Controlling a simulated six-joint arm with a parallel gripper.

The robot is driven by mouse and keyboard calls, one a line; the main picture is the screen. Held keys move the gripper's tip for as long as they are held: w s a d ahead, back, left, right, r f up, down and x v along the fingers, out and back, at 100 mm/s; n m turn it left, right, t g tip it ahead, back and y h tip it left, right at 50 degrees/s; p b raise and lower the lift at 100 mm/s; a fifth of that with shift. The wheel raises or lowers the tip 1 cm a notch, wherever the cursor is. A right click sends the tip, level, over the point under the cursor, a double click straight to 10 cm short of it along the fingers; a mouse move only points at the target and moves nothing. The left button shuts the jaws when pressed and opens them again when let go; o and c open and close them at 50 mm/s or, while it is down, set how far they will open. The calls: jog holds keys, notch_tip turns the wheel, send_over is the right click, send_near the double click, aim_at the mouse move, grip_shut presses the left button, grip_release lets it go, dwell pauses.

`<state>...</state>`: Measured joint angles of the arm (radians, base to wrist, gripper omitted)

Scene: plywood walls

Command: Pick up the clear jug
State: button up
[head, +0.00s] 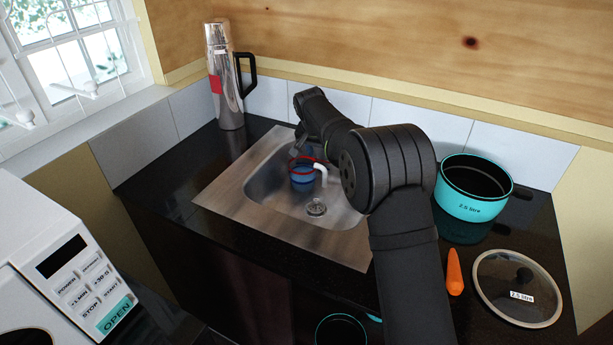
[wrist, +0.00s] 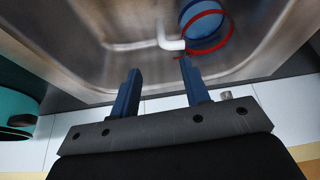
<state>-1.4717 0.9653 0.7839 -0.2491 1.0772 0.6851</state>
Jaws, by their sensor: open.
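In the sink stands a vessel (head: 303,174) with a blue body, a red ring at its rim and a white bent handle-like part (head: 321,171) on its right; no other jug shows. It also shows at the top of the wrist view (wrist: 196,20), where the blue body sits inside the red rings. Whether its wall is clear, I cannot tell. My gripper (wrist: 160,69) is open and empty, its two blue fingers spread over the sink's edge area, with the vessel beyond the right fingertip. In the head view my arm hides most of the gripper.
The steel sink (head: 232,190) has a drain fitting (head: 316,207). A steel flask (head: 226,95) stands behind left. A turquoise pot (head: 470,203), carrot (head: 454,272) and glass lid (head: 500,287) lie right of my arm. A white microwave (head: 40,255) is at front left.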

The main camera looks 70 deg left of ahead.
aim_at(324, 176)
jog(key=x, duration=1.6)
jog(key=shift+w+a+f, duration=0.15)
jog(key=shift+f, duration=0.2)
grip_shut()
jog(key=shift+r, duration=0.1)
